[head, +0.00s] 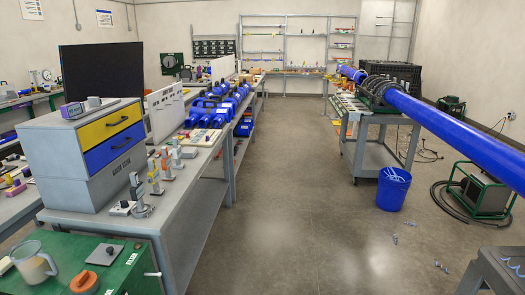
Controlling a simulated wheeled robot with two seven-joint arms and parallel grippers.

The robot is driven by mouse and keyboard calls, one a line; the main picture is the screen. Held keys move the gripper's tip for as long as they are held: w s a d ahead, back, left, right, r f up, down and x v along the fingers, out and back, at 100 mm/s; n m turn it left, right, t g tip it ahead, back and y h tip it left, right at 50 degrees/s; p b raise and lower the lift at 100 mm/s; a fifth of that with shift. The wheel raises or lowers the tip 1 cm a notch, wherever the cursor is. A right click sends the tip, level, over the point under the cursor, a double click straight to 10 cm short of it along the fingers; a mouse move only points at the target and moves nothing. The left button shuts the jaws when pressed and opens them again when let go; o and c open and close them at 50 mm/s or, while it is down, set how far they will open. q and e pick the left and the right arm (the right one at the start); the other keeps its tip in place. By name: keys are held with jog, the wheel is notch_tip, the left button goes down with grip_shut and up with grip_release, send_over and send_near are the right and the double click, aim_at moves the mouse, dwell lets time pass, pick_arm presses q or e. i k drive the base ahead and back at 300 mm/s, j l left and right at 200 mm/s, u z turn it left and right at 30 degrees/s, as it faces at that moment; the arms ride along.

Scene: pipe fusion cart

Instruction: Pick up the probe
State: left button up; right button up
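I cannot make out for sure which thing is the probe. Several small upright devices stand on the front part of the grey workbench (187,198): a grey one (137,192) nearest me, then a yellow-and-grey one (154,174) and an orange-and-white one (167,164) behind it. The pipe fusion cart (362,128) stands at the right, with a long blue pipe (455,142) reaching out over the floor. Neither of my grippers shows in the head view.
A drawer cabinet (62,147) with yellow and blue fronts stands on the workbench. A green cabinet (128,275) with a clear jug (33,262) is at front left. A blue bucket (393,188) stands below the pipe. The middle floor (285,215) is clear; small bits lie at right.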

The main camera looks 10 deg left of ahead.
aim_at(137, 191)
jog(key=i+l+u, duration=0.1)
jog(key=i+u, duration=0.25)
jog(key=i, duration=0.15)
jog(key=i+l+u, duration=0.35)
jog(key=i, duration=0.15)
jog(key=i+l+u, duration=0.35)
jog(key=i+j, duration=0.05)
jog(key=i, duration=0.05)
